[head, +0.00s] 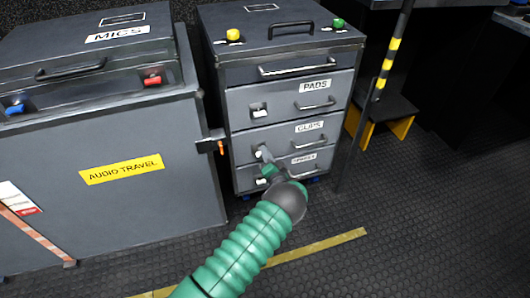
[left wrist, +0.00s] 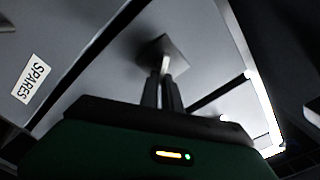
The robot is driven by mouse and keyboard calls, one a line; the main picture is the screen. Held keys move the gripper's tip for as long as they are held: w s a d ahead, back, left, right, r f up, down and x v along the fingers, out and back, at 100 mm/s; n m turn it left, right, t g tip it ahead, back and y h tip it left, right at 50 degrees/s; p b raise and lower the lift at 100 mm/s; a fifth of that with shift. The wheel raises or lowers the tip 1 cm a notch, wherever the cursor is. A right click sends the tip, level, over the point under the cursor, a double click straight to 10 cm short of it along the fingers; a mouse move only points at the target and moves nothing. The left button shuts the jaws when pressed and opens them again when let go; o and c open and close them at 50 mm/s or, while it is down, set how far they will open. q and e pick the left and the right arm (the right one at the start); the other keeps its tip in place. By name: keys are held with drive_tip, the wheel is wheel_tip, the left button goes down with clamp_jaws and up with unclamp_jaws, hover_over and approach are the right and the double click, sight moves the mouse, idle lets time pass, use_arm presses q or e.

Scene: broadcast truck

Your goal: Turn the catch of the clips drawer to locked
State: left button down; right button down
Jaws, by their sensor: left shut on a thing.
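The clips drawer (head: 288,143) is the middle front of the grey drawer cabinet, labelled CLIPS, with a bar handle at its right. Its catch (head: 259,151) is at the drawer's left side. My left gripper (head: 264,158) reaches up to it from below and is shut on it. In the left wrist view the two fingers (left wrist: 163,92) are closed together on the catch's small lever, in front of its square plate (left wrist: 163,53). The fingers hide part of the lever, so I cannot tell how far it is turned. My right gripper is not in view.
The pads drawer (head: 285,103) is above, and the spares drawer (head: 297,176) below, partly behind my arm. The MICS case (head: 100,150) stands close at the left. A striped pole (head: 385,75) and a yellow-legged step (head: 385,112) stand at the right. The floor in front is clear.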

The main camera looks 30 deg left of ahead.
use_arm(q)
drive_tip(key=shift+f+m+b, duration=0.1)
drive_tip(key=shift+f+m, duration=0.2)
drive_tip(key=shift+m, duration=0.95)
drive_tip(key=shift+f+m+b, duration=0.15)
drive_tip(key=shift+f+m, duration=0.15)
drive_tip(key=shift+m, duration=0.9)
drive_tip(key=shift+f+m+b, duration=0.1)
drive_tip(key=shift+f+m, duration=0.2)
drive_tip(key=shift+m, duration=0.95)
drive_tip(key=c, duration=1.6)
unclamp_jaws()
drive_tip(key=shift+o, duration=0.2)
drive_tip(key=shift+r, duration=0.1)
